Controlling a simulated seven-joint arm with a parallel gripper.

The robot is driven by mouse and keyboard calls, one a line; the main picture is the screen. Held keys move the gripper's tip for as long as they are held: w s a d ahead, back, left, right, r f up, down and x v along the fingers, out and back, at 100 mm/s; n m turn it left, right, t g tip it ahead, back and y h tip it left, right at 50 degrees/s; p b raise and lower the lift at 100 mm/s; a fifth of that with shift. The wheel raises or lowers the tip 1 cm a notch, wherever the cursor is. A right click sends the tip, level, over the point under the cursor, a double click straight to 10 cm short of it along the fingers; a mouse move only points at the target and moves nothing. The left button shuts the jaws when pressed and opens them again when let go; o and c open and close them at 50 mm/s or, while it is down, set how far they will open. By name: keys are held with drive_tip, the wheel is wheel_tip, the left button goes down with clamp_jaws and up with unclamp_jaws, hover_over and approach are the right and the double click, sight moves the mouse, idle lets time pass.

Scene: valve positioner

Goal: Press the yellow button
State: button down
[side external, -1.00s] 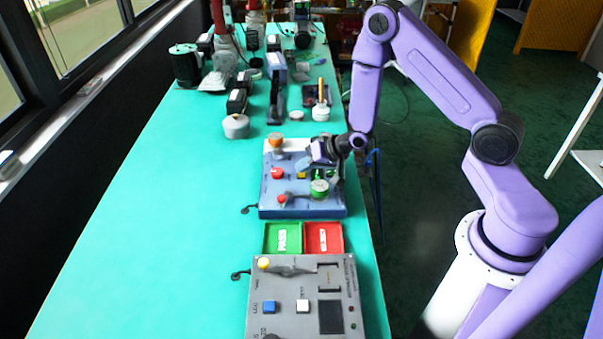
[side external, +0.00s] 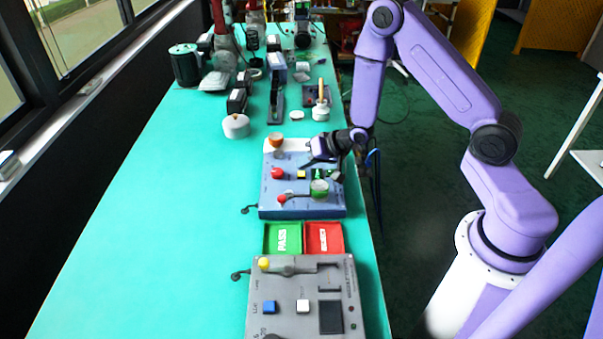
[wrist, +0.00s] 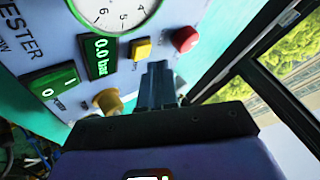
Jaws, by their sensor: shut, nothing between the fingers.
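The yellow button (side external: 301,174) is a small square button on the sloped face of the blue-and-white tester box (side external: 290,212). In the wrist view the yellow button (wrist: 140,49) sits between the green 0.0 bar display (wrist: 100,58) and the round red button (wrist: 185,39). My gripper (side external: 309,161) is above the box, on the far side of the yellow button. In the wrist view my gripper's dark fingers (wrist: 157,70) are together and empty, their tips just below and right of the button. A gap seems to show between tips and button.
A round gauge (wrist: 115,12) is beyond the display. Green and red trays (side external: 283,239) and a grey panel box (side external: 285,325) stand in front. The table's left side is clear.

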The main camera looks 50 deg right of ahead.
sight(305, 174)
drive_tip(key=shift+r, duration=0.1)
drive_tip(key=shift+r, duration=2.45)
